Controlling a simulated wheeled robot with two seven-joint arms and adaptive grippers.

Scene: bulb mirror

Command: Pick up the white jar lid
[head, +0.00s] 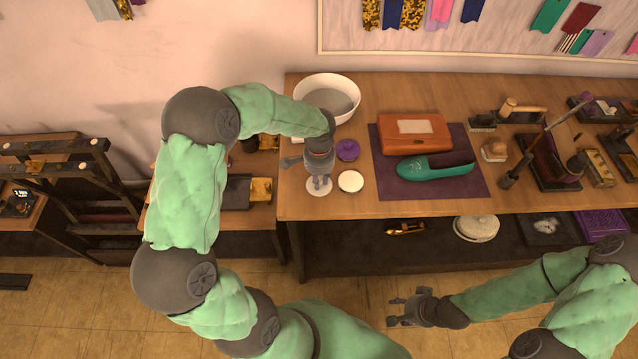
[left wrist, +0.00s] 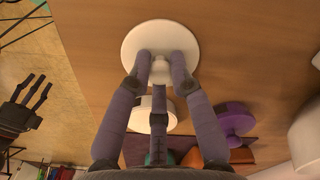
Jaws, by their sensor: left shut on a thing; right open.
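The white jar lid (head: 313,187) is a flat round disc near the table's front left corner. In the left wrist view the lid (left wrist: 138,42) shows a small knob at its middle. My left gripper (head: 319,183) comes down over it from above. In the left wrist view my left gripper's fingers (left wrist: 160,68) are shut on the knob. I cannot tell whether the lid touches the table. My right gripper (head: 398,307) is open and empty, away from the table in front of it; it also shows at the left of the left wrist view (left wrist: 28,98).
A second white round piece (head: 350,181) lies just right of the lid, with a purple round piece (head: 347,150) behind it. A white bowl (head: 345,83) stands at the back left. A purple mat (head: 400,188) carries an orange box (head: 414,146) and a green shoe-like thing (head: 435,167).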

